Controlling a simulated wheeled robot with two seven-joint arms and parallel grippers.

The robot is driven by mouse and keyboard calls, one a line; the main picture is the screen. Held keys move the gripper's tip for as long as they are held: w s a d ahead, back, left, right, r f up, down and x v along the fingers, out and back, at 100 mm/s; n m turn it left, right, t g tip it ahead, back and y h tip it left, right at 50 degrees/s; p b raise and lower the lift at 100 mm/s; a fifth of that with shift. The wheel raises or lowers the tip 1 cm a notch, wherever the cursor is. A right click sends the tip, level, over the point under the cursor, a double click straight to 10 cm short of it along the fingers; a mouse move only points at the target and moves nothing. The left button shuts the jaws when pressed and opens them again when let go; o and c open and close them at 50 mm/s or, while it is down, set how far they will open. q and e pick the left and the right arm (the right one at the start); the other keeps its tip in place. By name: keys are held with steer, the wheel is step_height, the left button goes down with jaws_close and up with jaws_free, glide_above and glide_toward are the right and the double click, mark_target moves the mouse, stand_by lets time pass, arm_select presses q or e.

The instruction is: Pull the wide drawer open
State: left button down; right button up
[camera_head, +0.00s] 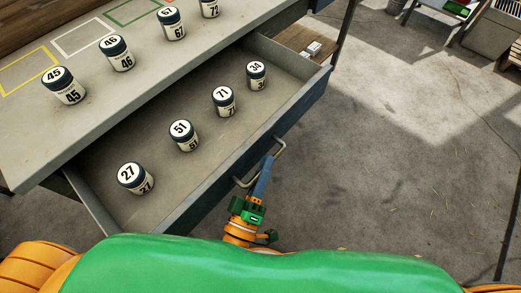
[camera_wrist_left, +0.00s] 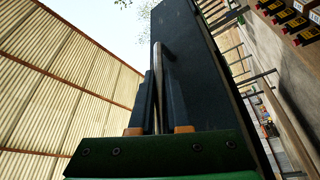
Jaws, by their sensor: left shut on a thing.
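The wide drawer (camera_head: 308,104) is pulled out from under the grey bench top, and its inside shows. Several jars with dark lids stand upright in a row in it: jar 27 (camera_head: 134,178), jar 51 (camera_head: 184,135), jar 71 (camera_head: 224,100) and jar 34 (camera_head: 257,75). My left gripper (camera_head: 267,166) is at the drawer's front, shut on the metal bar handle (camera_head: 281,145). In the left wrist view the handle (camera_wrist_left: 157,65) runs up between the two fingers, against the dark drawer front (camera_wrist_left: 207,75). My right gripper is not in view.
On the bench top (camera_head: 95,120) stand several more jars, including jar 45 (camera_head: 64,85) and jar 46 (camera_head: 117,53), near painted yellow, white and green rectangles. The concrete floor (camera_head: 400,150) right of the drawer is clear. Other furniture stands at the far upper right.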

arm_select(q)
steer(key=shift+s+d, duration=0.6)
steer(key=shift+d, duration=0.25)
steer(key=shift+s+d, duration=0.6)
steer(key=shift+d, duration=0.25)
steer(key=c, duration=0.9)
jaws_free()
steer(key=b+v, duration=0.1)
steer(key=v, duration=0.6)
steer(key=shift+b, duration=0.35)
